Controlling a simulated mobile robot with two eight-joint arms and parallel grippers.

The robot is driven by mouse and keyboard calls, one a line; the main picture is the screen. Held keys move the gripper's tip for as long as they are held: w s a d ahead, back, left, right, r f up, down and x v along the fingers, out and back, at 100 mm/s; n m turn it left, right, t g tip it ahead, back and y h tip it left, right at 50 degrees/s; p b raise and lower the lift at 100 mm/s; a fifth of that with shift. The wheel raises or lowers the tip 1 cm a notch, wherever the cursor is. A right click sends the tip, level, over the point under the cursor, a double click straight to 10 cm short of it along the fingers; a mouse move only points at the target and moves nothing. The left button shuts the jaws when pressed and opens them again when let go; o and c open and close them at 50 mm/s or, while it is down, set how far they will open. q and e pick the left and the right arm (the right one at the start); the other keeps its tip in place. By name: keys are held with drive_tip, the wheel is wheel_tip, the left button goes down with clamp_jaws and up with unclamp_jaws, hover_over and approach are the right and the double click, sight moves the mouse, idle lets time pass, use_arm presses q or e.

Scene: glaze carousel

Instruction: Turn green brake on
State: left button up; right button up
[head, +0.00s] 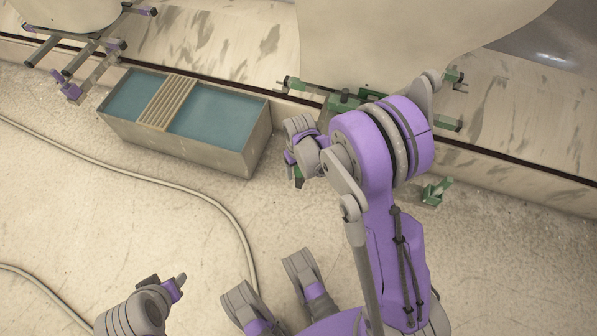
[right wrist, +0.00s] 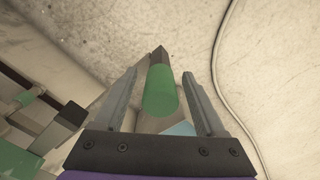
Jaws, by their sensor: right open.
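The green brake's lever shows in the right wrist view as a round green handle (right wrist: 160,92) with a dark end. My right gripper (right wrist: 160,76) is open, with one finger on each side of the handle; I cannot tell whether either touches it. In the head view a small green piece (head: 298,177) shows just below my right gripper (head: 294,164), and my arm hides much around it. The green frame (head: 345,101) stands behind my right arm. My left gripper (head: 171,286) is at the lower left, away from the green parts; its jaw opening is unclear.
A trough (head: 190,150) of blue-green liquid stands left of my right gripper. A purple-marked frame (head: 76,65) is at the upper left. A green bracket (head: 436,190) stands right of my arm. A cable (head: 205,200) crosses otherwise open floor.

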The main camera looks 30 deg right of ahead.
drive_tip(key=shift+f, duration=0.75)
clamp_jaws()
idle(0.9)
